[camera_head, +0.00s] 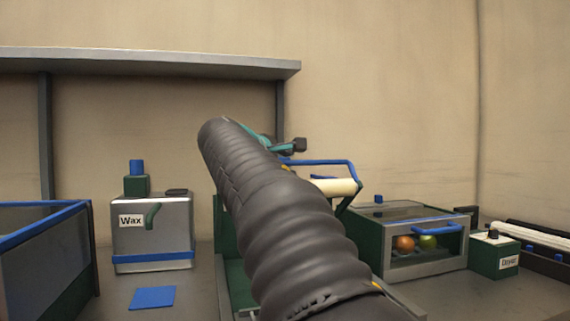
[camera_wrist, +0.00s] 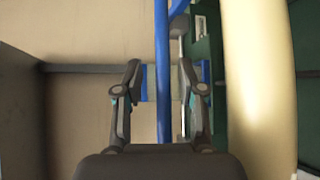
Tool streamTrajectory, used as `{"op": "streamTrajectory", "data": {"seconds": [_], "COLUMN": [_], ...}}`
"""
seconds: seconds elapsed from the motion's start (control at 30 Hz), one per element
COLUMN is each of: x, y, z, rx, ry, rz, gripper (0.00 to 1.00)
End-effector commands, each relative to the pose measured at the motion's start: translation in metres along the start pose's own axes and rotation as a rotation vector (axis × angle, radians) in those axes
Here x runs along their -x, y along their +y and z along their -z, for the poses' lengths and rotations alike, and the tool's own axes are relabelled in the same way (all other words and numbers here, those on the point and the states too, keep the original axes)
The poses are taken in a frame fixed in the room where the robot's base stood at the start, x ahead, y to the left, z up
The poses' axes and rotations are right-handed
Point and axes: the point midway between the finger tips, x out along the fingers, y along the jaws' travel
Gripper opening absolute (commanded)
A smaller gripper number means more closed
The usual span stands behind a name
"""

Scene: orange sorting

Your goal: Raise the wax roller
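The wax roller (camera_head: 336,187) is a cream cylinder behind my arm in the head view, with a blue bar handle (camera_head: 325,162) above it. In the wrist view the cream roller (camera_wrist: 260,90) runs down the right side, and the blue bar (camera_wrist: 162,80) runs down the middle. My gripper (camera_wrist: 160,72) is open, with one finger on each side of the blue bar. Gaps show between the fingers and the bar. In the head view my arm hides the roller's left part and most of my gripper.
A box labelled Wax (camera_head: 150,238) stands left, behind a blue pad (camera_head: 152,298). A blue-rimmed bin (camera_head: 40,262) is at far left. Right of the roller is a windowed case (camera_head: 408,266) holding an orange and a green fruit, then a small labelled green box (camera_head: 490,263). A shelf (camera_head: 150,64) spans above.

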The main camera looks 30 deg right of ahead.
Motion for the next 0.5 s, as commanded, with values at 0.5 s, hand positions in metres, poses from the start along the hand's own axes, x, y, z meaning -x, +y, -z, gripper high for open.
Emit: {"op": "streamTrajectory", "data": {"seconds": [0.5], "x": [0.043], "y": [0.0], "z": [0.002], "rx": [0.0], "ry": [0.006], "rz": [-0.001], "gripper": [0.39]}}
